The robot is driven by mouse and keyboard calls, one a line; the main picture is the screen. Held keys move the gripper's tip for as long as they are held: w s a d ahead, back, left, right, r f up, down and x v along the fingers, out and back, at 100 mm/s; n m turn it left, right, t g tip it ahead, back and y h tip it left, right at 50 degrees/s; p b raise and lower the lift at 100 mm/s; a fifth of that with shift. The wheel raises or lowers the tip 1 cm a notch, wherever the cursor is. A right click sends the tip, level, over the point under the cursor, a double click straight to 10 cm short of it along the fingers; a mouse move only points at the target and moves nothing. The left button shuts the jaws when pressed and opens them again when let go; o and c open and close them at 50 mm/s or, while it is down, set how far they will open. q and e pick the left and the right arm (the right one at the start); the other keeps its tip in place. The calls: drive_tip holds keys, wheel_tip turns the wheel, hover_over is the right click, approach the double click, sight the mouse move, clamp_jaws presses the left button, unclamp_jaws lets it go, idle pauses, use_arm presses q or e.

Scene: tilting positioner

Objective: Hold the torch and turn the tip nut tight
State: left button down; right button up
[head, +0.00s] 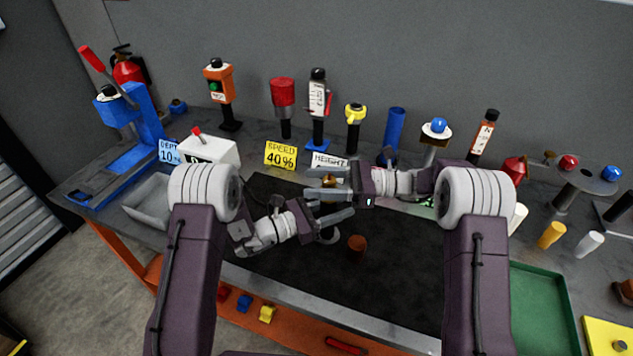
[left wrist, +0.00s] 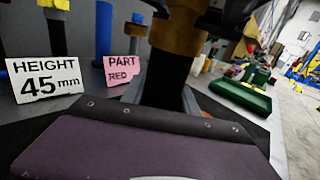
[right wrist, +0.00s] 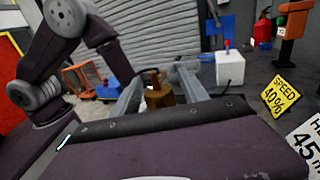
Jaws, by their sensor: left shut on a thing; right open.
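My left gripper (head: 338,212) is shut on the torch's black body (left wrist: 166,80), which stands between its fingers in the left wrist view. A wide brass part (left wrist: 180,35), which looks like the tip nut, sits above the black body and is cut off by the top edge. My right gripper (head: 312,184) is open, with its fingers on either side of a brass piece (right wrist: 158,93) in the right wrist view. I cannot tell whether they touch it. In the head view the fingers cover most of the torch, and only a little brass (head: 329,180) shows.
Behind stand the yellow speed card (head: 281,155), the height card (head: 329,162) and several upright tools. A grey bin (head: 150,203) is at left, a green tray (head: 540,310) at right.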

drive_tip(key=shift+a, duration=0.1)
drive_tip(key=shift+c, duration=0.2)
clamp_jaws()
drive_tip(key=shift+t, duration=0.3)
drive_tip(key=m+t+h, duration=0.1)
drive_tip(key=m+t, duration=0.2)
drive_tip(key=t, duration=0.1)
drive_tip(key=w+m+t+h, duration=0.1)
drive_tip(key=m+t+h, duration=0.1)
drive_tip(key=m+t, duration=0.1)
drive_tip(key=w+m+t+h, duration=0.1)
drive_tip(key=m+t+h, duration=0.1)
drive_tip(key=t, duration=0.3)
drive_tip(key=shift+d+r+m+t, duration=0.15)
drive_tip(key=shift+d+m+t, duration=0.2)
drive_tip(key=shift+m, duration=0.35)
drive_tip(key=shift+w+d+m+t+h, duration=0.1)
drive_tip(key=shift+m+t+h, duration=0.3)
drive_tip(key=shift+h, duration=0.1)
drive_tip(key=shift+w+d+m+t+h, duration=0.1)
drive_tip(key=shift+m+t+h, duration=0.25)
drive_tip(key=shift+h, duration=0.15)
